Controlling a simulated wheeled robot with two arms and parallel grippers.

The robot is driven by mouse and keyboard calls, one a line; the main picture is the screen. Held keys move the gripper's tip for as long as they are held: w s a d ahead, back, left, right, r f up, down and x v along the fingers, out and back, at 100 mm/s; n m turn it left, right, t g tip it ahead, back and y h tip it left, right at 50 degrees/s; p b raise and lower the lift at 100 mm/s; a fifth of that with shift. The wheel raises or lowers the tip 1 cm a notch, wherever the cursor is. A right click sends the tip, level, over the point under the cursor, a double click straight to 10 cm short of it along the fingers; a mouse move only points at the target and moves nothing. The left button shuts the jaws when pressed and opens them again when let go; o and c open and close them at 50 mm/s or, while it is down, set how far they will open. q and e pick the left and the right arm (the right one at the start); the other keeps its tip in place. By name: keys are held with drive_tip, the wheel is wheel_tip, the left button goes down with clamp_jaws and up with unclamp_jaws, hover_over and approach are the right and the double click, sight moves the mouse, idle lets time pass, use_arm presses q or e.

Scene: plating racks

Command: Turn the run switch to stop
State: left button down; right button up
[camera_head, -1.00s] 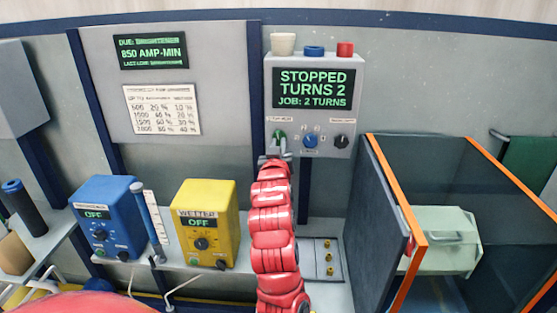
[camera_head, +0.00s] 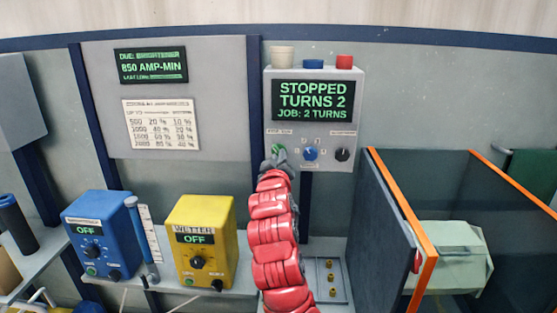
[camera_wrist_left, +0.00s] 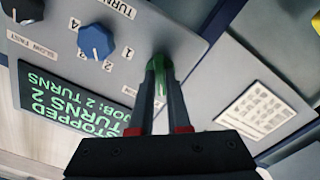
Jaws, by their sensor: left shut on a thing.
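The grey control box (camera_head: 353,110) hangs on the back wall, and its screen (camera_head: 313,100) reads STOPPED, TURNS 2, JOB: 2 TURNS. The green run switch (camera_head: 279,149) is at the lower left of the panel, left of the blue turns knob (camera_head: 310,154) and a black knob (camera_head: 342,155). My left gripper (camera_head: 277,157) is at the green switch. In the left wrist view its fingers (camera_wrist_left: 158,72) are closed on the green switch (camera_wrist_left: 158,66), which they partly hide. The blue knob (camera_wrist_left: 96,41) is beside them, apart. My right gripper is not in view.
A blue unit (camera_head: 104,235) and a yellow unit (camera_head: 203,242), both reading OFF, stand on the shelf at left. An orange-edged tank (camera_head: 420,230) stands at right. Cream, blue and red lamps (camera_head: 344,62) top the control box.

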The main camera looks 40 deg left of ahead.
use_arm(q)
drive_tip(key=shift+f, duration=0.1)
drive_tip(key=c, duration=0.9)
unclamp_jaws()
drive_tip(key=b+v, duration=1.7)
drive_tip(key=shift+s+d+b, duration=0.15)
drive_tip(key=shift+d+b, duration=0.05)
drive_tip(key=shift+b, duration=0.2)
